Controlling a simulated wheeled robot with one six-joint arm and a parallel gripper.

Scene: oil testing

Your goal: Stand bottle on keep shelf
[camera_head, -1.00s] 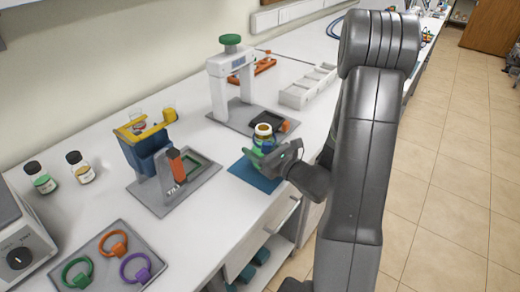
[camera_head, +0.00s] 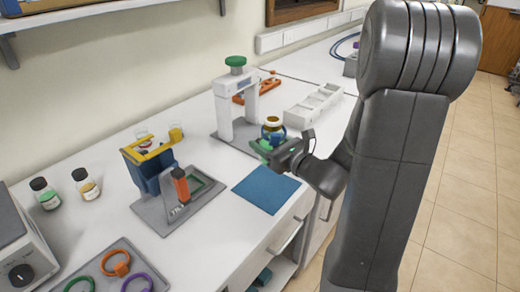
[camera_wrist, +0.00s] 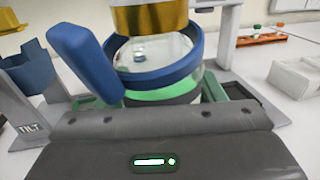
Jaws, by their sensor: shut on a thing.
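The bottle has a gold-brown cap, clear glass and a green band low down. A blue ring (camera_wrist: 160,78) with a thick tab at its left goes around the bottle in the wrist view, where the bottle (camera_wrist: 170,47) stands between the fingers. Its base is hidden by my gripper. A wall shelf (camera_head: 62,19) shows at the top left of the head view; I cannot tell whether it is the keep shelf.
A white stand with a green knob (camera_head: 235,61) is just behind the bottle. A blue and yellow device (camera_head: 150,170) stands at the left. Two capped bottles (camera_head: 86,184) (camera_head: 45,194), a tray of coloured rings (camera_head: 117,263) and a white divided tray (camera_head: 314,105) are on the bench.

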